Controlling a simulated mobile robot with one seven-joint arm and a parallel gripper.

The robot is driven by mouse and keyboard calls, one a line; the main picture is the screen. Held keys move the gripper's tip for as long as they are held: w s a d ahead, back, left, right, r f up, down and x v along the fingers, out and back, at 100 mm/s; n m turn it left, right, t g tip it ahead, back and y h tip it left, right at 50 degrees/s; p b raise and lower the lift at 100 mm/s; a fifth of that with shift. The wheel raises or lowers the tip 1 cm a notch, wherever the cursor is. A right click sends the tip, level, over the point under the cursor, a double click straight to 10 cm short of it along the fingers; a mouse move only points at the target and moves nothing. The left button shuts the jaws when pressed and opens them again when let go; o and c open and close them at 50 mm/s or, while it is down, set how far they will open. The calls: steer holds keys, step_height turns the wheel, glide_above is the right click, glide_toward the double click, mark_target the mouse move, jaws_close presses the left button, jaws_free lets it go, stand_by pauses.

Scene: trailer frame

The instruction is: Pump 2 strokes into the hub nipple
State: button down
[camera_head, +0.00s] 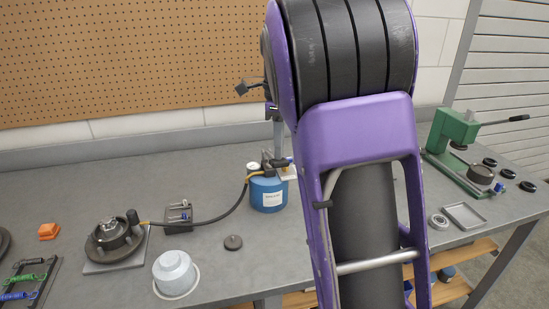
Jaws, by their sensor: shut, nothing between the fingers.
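A blue grease canister (267,194) with a white label stands on the bench left of my arm. Its dark pump head (271,163) has a pale plate beside it. A grey upright piece rises above it; I cannot tell whether this belongs to the pump or to me. A black hose (222,214) runs from the canister left to the hub (113,234), ending at a dark coupler (133,217). The hub lies on a grey plate; its nipple is too small to make out. My purple arm fills the centre and hides my gripper.
A green press (453,140), a metal tray (464,216) and several black rings are at right.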

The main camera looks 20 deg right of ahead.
mark_target(280, 167)
steer(key=shift+s+f+b, duration=0.2)
steer(key=shift+f+b, duration=0.2)
steer(key=shift+f, duration=0.2)
steer(key=shift+s+f+b, duration=0.2)
steer(key=shift+f+b, duration=0.2)
steer(key=shift+f, duration=0.15)
steer(key=shift+s+f+b, duration=0.2)
steer(key=shift+f+b, duration=0.5)
steer(key=shift+f, duration=0.45)
